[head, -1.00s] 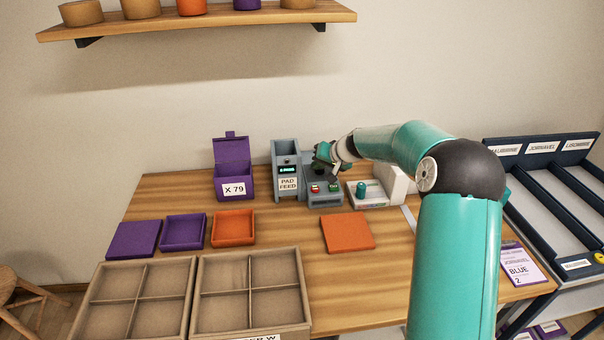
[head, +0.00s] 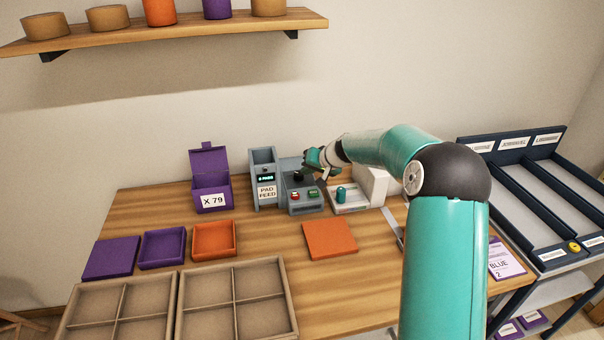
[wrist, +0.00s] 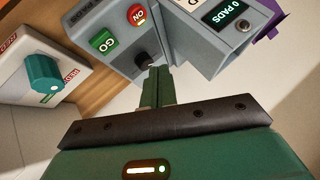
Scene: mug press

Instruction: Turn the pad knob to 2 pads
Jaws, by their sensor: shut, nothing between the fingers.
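The pad feed machine (head: 265,192) is grey and stands at the back of the table. Its display reads "0 PADS" in the wrist view (wrist: 228,14). The black knob (head: 298,177) sits on the sloped panel, above a red and a green button. In the wrist view the knob (wrist: 143,60) is just beyond and left of my fingertips, partly hidden by them. My gripper (wrist: 156,74) is shut and empty. I cannot tell whether it touches the knob. In the head view my gripper (head: 312,159) is above and right of the knob.
A white device with a teal knob (head: 341,195) stands right of the machine. A purple box labelled X 79 (head: 211,202) stands left. An orange pad (head: 329,240) lies in front. Divided trays (head: 232,268) fill the near left edge.

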